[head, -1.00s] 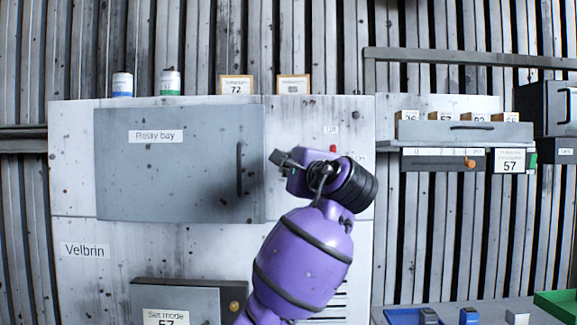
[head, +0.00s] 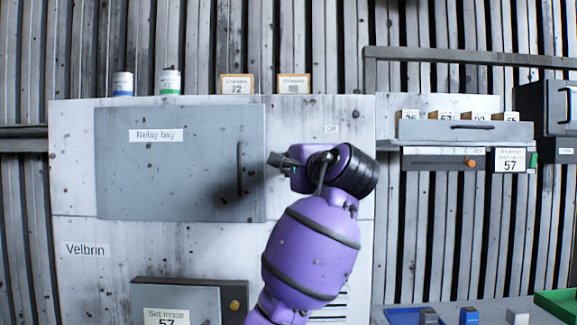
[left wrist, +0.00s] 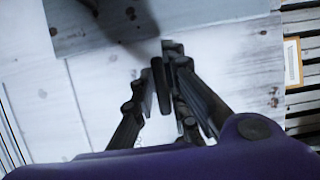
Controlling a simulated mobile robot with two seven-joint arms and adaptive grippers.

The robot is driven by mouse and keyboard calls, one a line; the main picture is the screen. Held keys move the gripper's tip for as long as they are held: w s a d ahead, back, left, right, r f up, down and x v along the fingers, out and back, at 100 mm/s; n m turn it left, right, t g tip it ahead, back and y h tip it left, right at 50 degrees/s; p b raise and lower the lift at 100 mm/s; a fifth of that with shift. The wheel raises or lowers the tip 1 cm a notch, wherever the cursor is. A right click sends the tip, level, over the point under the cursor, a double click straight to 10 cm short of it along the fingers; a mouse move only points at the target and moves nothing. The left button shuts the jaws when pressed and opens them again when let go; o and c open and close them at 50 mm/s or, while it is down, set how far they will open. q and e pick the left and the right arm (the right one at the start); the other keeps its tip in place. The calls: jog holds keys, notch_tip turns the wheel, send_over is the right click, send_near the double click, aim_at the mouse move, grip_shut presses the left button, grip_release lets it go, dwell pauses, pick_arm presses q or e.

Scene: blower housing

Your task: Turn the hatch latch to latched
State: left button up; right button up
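The grey hatch door (head: 180,190) labelled Relay bay is set in the pale cabinet and looks closed. Its dark upright handle (head: 240,168) is near its right edge. My left gripper (head: 277,159) is just right of the door, pointing left, with its tip apart from the handle in the picture. My right gripper is not in view.
An Off label (head: 331,129) is just above my wrist. A Set mode box (head: 180,290) is below. A grey drawer unit (head: 465,130) is at the right.

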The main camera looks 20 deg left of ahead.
pick_arm(q)
jog(key=o, duration=0.4)
jog(key=shift+f, duration=0.1)
jog(key=shift+c, duration=0.2)
jog(key=v, duration=1.2)
